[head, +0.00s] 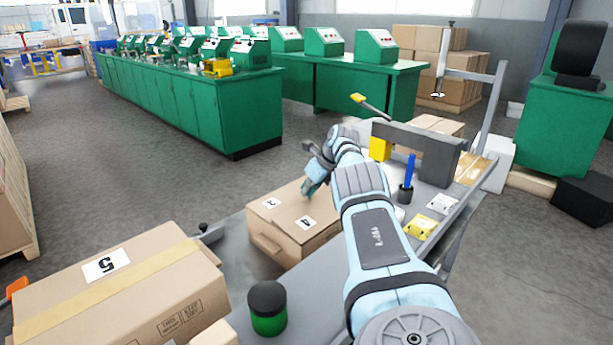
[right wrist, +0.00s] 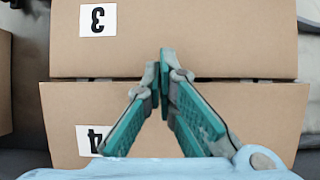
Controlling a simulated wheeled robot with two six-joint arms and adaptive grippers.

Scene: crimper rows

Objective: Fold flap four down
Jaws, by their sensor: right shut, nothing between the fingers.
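The cardboard box (head: 278,248) stands on the grey bench, with labels 3 and 4 on its top. Flap four (head: 322,222) is the near right panel, and flap three (head: 283,192) lies beyond it. Both look flat or nearly flat in the head view. In the right wrist view, flap four (right wrist: 250,110) and flap three (right wrist: 230,35) meet along a narrow dark seam. My right gripper (head: 308,190) is shut and empty over the top, its tips (right wrist: 165,68) near the seam. Whether the tips touch cardboard I cannot tell. My left gripper is not in view.
A taped box labelled 5 (head: 150,285) lies at the near left. A green and black jar (head: 267,308) stands in front of the flap box. A pen cup (head: 405,193), a yellow tray (head: 421,228) and a grey frame (head: 436,158) line the right side.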

